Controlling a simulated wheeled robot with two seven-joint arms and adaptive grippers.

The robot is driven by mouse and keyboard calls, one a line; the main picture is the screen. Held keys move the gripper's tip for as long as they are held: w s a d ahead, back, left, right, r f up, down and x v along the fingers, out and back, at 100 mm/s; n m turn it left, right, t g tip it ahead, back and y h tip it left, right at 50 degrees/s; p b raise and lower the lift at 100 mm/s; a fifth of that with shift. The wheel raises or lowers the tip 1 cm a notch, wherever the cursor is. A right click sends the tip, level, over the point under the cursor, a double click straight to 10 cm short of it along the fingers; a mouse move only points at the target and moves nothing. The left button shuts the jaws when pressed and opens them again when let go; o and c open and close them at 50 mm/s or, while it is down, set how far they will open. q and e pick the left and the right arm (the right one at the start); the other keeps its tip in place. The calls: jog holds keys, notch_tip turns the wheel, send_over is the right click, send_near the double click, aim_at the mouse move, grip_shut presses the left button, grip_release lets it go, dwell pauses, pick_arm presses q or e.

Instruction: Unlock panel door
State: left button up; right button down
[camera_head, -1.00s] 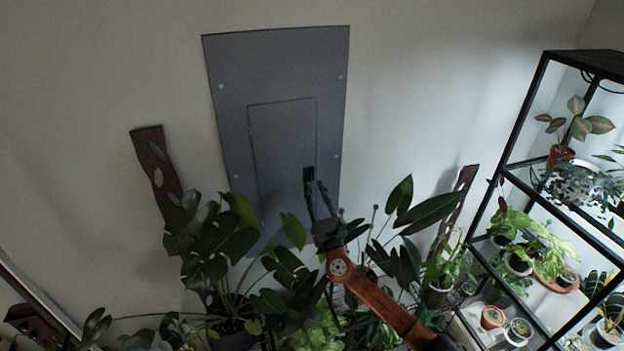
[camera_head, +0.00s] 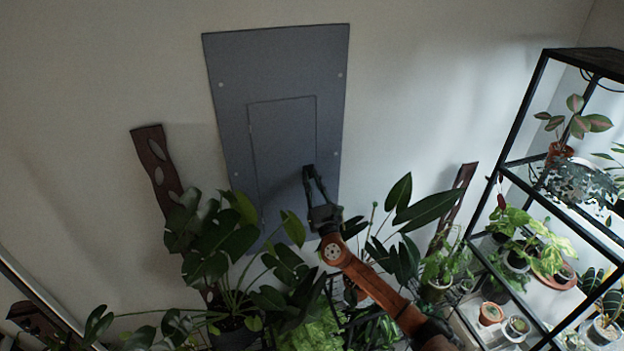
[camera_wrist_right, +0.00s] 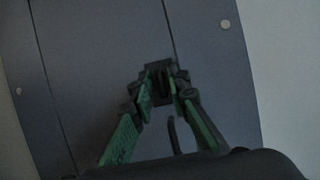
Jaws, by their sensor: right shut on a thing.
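The grey electrical panel (camera_head: 225,110) is on the wall, with a smaller rectangular door (camera_head: 282,135) outlined in it. The door is flush with the panel and appears shut. My right gripper (camera_head: 309,170) reaches up to the door's right edge. In the right wrist view, the green-padded fingers of my right gripper (camera_wrist_right: 160,92) close in on a small black latch (camera_wrist_right: 158,70) at the door's seam and are shut on it. The fingertips largely hide the latch in the head view. My left gripper is not in view.
Leafy potted plants (camera_head: 220,240) crowd the space below the panel and around my right arm. A black-framed shelf (camera_head: 520,140) with several pots stands at the right. Brown wavy boards (camera_head: 152,150) lean on the wall. The wall above is clear.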

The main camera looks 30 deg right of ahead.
jog(key=shift+m+h, duration=0.4)
jog(key=shift+m, duration=0.1)
jog(key=m+h, duration=0.1)
jog(key=m, duration=0.1)
jog(key=m+g+h+b, duration=0.1)
jog(key=m, duration=0.2)
jog(key=shift+h, duration=0.3)
jog(key=m+g+h, duration=0.1)
jog(key=m, duration=0.2)
jog(key=m+g+h, duration=0.1)
jog(key=m, duration=0.2)
jog(key=shift+r+m+g, duration=0.1)
jog(key=shift+m+g, duration=0.2)
jog(key=m+g, duration=0.1)
jog(key=m, duration=0.1)
jog(key=m+g+p, duration=0.1)
jog(key=m, duration=0.2)
jog(key=shift+r+h, duration=0.15)
jog(key=shift+h, duration=0.15)
jog(key=m+p, duration=0.1)
jog(key=m, duration=0.1)
jog(key=m+g+p, duration=0.1)
jog(key=m+p, duration=0.1)
jog(key=shift+m+g, duration=0.3)
jog(key=shift+m, duration=0.1)
jog(key=c, duration=2.1)
grip_release()
jog(key=shift+f, duration=0.25)
